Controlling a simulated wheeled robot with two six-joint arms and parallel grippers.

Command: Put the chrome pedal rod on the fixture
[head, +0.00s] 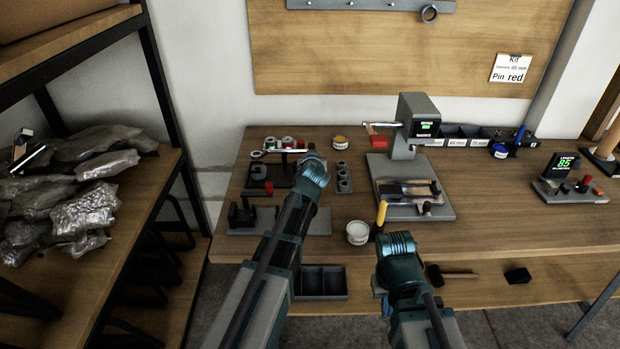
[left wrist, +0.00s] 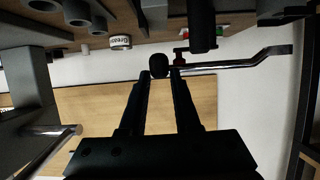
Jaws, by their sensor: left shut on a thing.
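A bent chrome rod (left wrist: 235,62) reaches right from the fingertips of my left gripper (left wrist: 161,73) in the left wrist view. The gripper is shut on it, with a black round knob (left wrist: 159,64) between the tips. In the head view the rod (head: 284,150) lies level above a black stand (head: 266,178) at the bench's left; my left wrist hides the fingers. I cannot tell whether the rod touches the stand, or which stand is the fixture. My right gripper (head: 380,236) is low at the bench front, beside an upright yellow handle (head: 381,212); its finger opening is unclear.
A grey press-like gauge (head: 418,115) stands mid-bench with another chrome bar (head: 379,124). A white tub (head: 357,232) and grey cups (head: 343,177) stand near my left arm. A shelf with wrapped bags (head: 88,205) is at left. The bench (head: 500,210) is fairly clear right of the gauge.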

